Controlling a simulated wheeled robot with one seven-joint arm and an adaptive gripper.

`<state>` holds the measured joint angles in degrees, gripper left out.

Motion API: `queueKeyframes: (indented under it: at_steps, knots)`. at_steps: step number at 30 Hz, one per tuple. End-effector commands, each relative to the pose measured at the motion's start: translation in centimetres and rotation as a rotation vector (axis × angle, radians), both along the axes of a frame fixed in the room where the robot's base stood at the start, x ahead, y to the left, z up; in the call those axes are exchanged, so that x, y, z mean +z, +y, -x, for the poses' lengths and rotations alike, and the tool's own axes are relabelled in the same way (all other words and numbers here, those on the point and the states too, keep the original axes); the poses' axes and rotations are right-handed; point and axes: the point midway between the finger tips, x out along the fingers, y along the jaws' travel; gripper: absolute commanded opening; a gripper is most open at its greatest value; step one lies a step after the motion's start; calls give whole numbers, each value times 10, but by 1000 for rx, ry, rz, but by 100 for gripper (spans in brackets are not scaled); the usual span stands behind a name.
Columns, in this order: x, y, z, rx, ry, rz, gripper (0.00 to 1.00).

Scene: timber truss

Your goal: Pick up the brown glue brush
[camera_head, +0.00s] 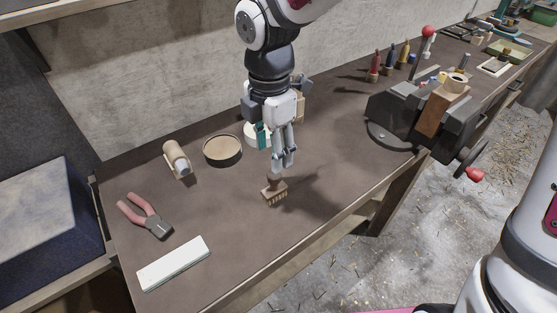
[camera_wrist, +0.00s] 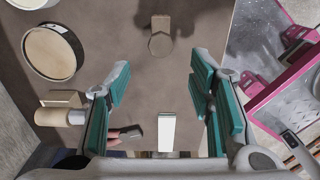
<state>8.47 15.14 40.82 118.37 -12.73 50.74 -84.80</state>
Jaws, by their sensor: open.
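The brown glue brush (camera_head: 274,191) stands on the dark bench top, with its short handle up and its bristles spread along the lower edge. My gripper (camera_head: 284,163) hangs just above it, pointing down, and no contact shows. In the wrist view the brush (camera_wrist: 160,38) lies ahead, beyond the gap of my gripper (camera_wrist: 160,78). The teal-padded fingers there are wide apart with nothing between them.
A round tin (camera_head: 222,151), a beige roller-like object (camera_head: 177,158), red-handled pliers (camera_head: 146,216) and a white block (camera_head: 174,263) lie to the left. A vise (camera_head: 398,118) stands right. The bench's front edge (camera_head: 330,226) is close; bench around the brush is clear.

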Motion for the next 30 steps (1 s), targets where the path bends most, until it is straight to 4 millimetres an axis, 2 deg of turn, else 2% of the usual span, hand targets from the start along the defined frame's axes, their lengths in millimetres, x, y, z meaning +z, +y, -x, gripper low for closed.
queueKeyframes:
  at_steps: [10,20,27,30]
  knots:
    - [-63,-1,0,0,4,0,48]
    - [-89,-2,0,-4,2,0,48]
    - [-123,-5,-2,-2,3,1,48]
    - [-131,-5,-2,-2,2,1,48]
